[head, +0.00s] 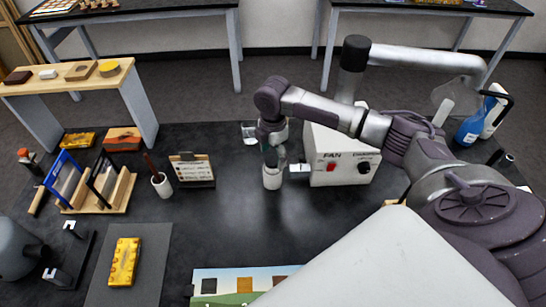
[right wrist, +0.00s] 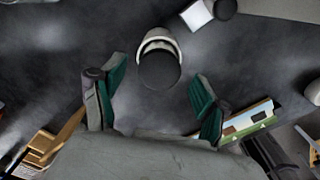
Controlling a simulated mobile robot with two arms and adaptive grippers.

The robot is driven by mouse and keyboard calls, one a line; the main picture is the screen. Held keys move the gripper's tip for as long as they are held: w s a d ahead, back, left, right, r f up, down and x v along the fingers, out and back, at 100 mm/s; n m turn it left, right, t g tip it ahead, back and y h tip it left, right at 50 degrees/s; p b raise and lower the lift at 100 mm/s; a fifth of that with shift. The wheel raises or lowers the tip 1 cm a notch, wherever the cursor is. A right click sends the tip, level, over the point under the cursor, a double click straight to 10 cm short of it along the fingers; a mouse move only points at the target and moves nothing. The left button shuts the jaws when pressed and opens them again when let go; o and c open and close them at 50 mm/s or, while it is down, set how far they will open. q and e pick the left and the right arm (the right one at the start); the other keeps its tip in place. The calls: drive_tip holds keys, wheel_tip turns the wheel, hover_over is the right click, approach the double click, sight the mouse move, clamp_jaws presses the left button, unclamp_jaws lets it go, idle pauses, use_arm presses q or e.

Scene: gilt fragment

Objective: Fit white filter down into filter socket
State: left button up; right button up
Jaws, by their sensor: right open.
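The white filter (head: 272,180) is a small upright cylinder on the black bench, left of the fan box (head: 342,152). My right gripper (head: 272,156) is just above it, pointing down. In the right wrist view, the gripper (right wrist: 156,105) is open, with its green-padded fingers apart. A white-rimmed cylinder with a dark top (right wrist: 160,62) shows beyond and between the fingers, and appears to be the filter. A small white fitting (head: 299,169) at the fan box's left side may be the filter socket; its opening cannot be made out.
A label stand (head: 192,170) and a cup with a brush (head: 162,185) stand to the left. A wooden rack (head: 98,190) is farther left. A yellow block (head: 124,261) lies on a grey mat (head: 150,275).

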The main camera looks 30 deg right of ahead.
wheel_tip(320, 180, up, 12)
drive_tip(key=b, duration=0.2)
drive_tip(key=shift+f, duration=0.15)
drive_tip(key=shift+a+f, duration=0.1)
drive_tip(key=shift+f, duration=0.05)
idle(0.3)
